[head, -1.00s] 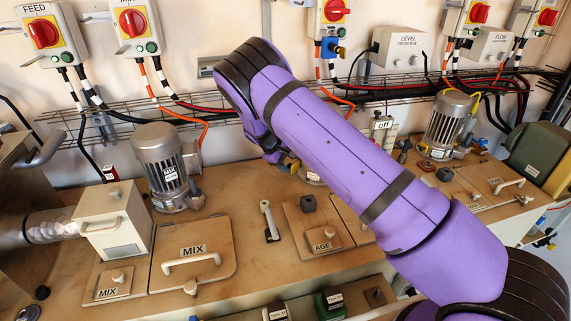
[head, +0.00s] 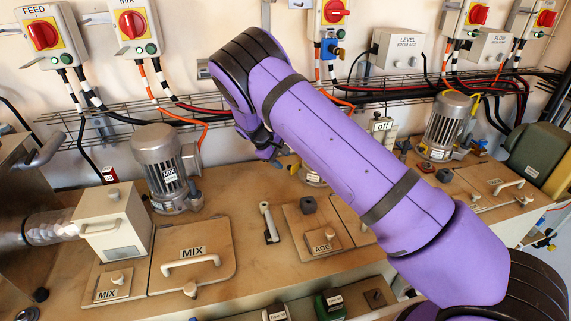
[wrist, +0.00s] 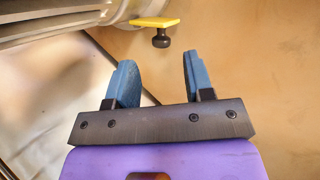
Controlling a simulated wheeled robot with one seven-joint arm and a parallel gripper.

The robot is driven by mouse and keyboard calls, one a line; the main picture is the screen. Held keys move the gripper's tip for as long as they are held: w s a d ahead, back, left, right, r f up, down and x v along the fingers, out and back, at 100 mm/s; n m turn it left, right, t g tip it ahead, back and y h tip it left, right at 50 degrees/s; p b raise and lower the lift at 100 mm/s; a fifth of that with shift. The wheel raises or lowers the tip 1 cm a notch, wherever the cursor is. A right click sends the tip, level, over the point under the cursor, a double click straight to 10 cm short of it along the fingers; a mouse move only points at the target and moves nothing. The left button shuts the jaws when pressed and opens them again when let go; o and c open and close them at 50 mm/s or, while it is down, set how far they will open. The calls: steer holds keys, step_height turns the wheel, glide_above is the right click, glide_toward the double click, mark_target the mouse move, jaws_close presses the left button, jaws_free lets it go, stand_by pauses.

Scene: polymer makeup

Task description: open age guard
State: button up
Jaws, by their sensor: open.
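The AGE panel (head: 298,225) lies flat and shut on the bench in the head view, with a labelled inset lid and a knob. In the wrist view a yellow tab with a black knob (wrist: 161,40) sticks out from a round metal body (wrist: 60,15); I cannot tell whether it is the age guard. My gripper (wrist: 158,65) is open and empty, its two blue fingers apart. The knob is beyond the fingertips, between their lines, and not touched.
The MIX lid (head: 222,248) and MIX motor (head: 164,168) stand to the left. A white lever (head: 268,222) is beside the AGE panel. Another motor (head: 444,125) stands to the right. A wire cable rack (head: 100,128) and switch boxes line the wall behind my arm.

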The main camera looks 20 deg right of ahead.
steer(key=v, duration=0.7)
steer(key=shift+d, duration=0.15)
steer(key=c, duration=0.6)
steer(key=shift+s+d+f+m, duration=0.2)
steer(key=shift+d+f+m, duration=0.1)
steer(key=shift+m, duration=0.2)
jaws_close()
steer(key=s+d+f+m+t+y, duration=0.1)
steer(key=s+d+m+t+y, duration=0.3)
steer(key=m, duration=0.5)
steer(key=s+d+m+t+y, duration=0.2)
steer(key=s+d+m+t, duration=0.1)
steer(key=s+m, duration=0.4)
steer(key=shift+m, duration=0.4)
steer(key=x, duration=0.9)
steer(key=shift+w+a, duration=0.2)
steer(key=shift+w, duration=0.4)
